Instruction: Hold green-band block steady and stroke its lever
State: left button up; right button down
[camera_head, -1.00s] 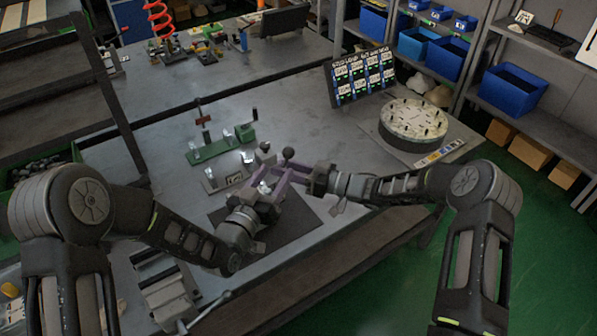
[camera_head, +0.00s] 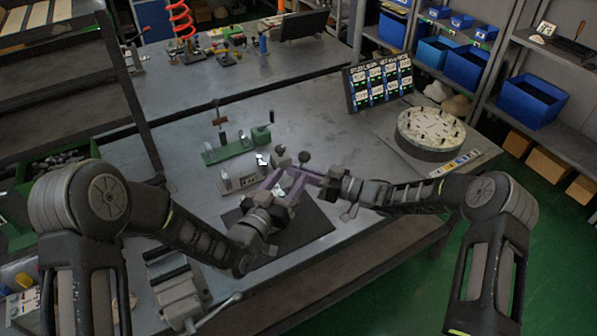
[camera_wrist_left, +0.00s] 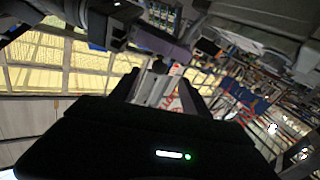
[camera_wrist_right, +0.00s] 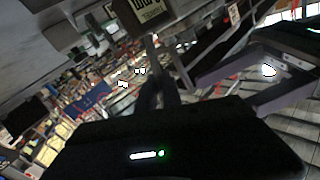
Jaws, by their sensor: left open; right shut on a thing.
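A small grey valve block (camera_head: 277,190) sits at the far edge of the dark mat (camera_head: 305,222), mostly covered by my grippers. I cannot make out its green band. A lever with a dark ball knob (camera_head: 304,158) stands up just beyond the fingers. My left gripper (camera_head: 281,184) is open, with purplish fingers apart around the block area; a grey part shows between its fingers in the left wrist view (camera_wrist_left: 157,88). My right gripper (camera_head: 304,176) comes in from the right, its fingers close together. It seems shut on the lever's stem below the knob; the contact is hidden.
A green fixture (camera_head: 228,153) with an upright handle and a small grey plate (camera_head: 238,184) stand beyond and left of the mat. A round pale turntable (camera_head: 430,130) and a label board (camera_head: 379,82) are at the right. A vise (camera_head: 182,297) is at the near left.

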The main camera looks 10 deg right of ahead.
dwell(0.9)
jog(key=c, duration=1.4)
grip_release()
jog(key=shift+c, duration=0.2)
jog(key=shift+d, duration=0.1)
jog(key=v, duration=1.2)
